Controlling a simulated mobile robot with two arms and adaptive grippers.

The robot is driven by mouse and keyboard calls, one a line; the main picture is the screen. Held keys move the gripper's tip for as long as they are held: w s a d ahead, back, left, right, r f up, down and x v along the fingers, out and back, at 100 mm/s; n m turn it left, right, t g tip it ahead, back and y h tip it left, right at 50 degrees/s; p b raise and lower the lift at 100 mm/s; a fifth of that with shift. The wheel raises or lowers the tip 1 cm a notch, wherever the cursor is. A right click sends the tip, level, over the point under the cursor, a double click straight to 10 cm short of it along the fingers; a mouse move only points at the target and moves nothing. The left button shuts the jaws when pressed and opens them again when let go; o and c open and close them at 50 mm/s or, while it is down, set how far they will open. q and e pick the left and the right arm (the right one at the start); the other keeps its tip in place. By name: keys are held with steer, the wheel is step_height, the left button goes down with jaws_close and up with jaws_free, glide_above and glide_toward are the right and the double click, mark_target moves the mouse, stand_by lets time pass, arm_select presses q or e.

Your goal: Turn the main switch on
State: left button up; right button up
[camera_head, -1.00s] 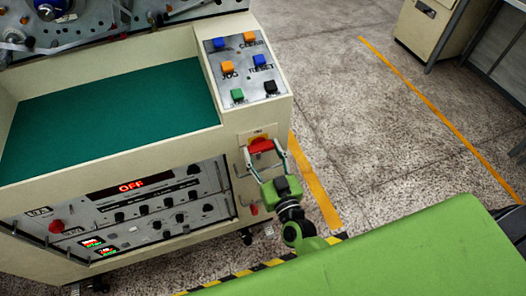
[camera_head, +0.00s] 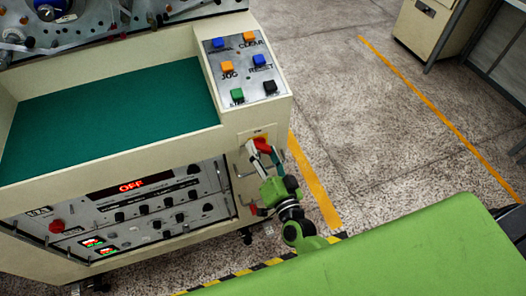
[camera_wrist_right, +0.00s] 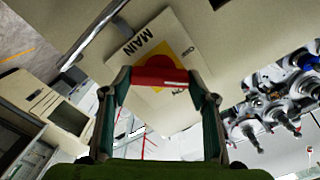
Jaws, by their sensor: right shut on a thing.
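The main switch is a red handle (camera_head: 262,145) on a yellow plate (camera_head: 248,137) at the front right corner of the cream machine. My right gripper (camera_head: 261,151) is shut on the red handle, one finger at each end, and is rolled over to one side. In the right wrist view the handle (camera_wrist_right: 160,76) lies across between the fingertips (camera_wrist_right: 160,84). Behind it the white label plate marked MAIN (camera_wrist_right: 135,45) sits at an angle to the handle. The machine's red display (camera_head: 131,186) reads OFF. My left gripper is not in view.
A button panel (camera_head: 243,68) with several coloured buttons lies just above the switch. A metal rail handle (camera_head: 237,185) stands out from the front beside my right gripper. Open floor (camera_head: 375,130) with yellow lines lies to the right.

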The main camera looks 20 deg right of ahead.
steer(key=m, duration=0.4)
steer(key=shift+m+b, duration=0.3)
steer(key=shift+b, duration=0.1)
steer(key=m+b, duration=0.1)
steer(key=m, duration=0.3)
steer(key=shift+m, duration=0.4)
steer(key=o, duration=1.1)
steer(key=shift+s+f, duration=0.1)
steer(key=shift+s, duration=0.1)
steer(key=s, duration=1.1)
steer(key=shift+s+d, duration=0.25)
steer(key=shift+s, duration=0.05)
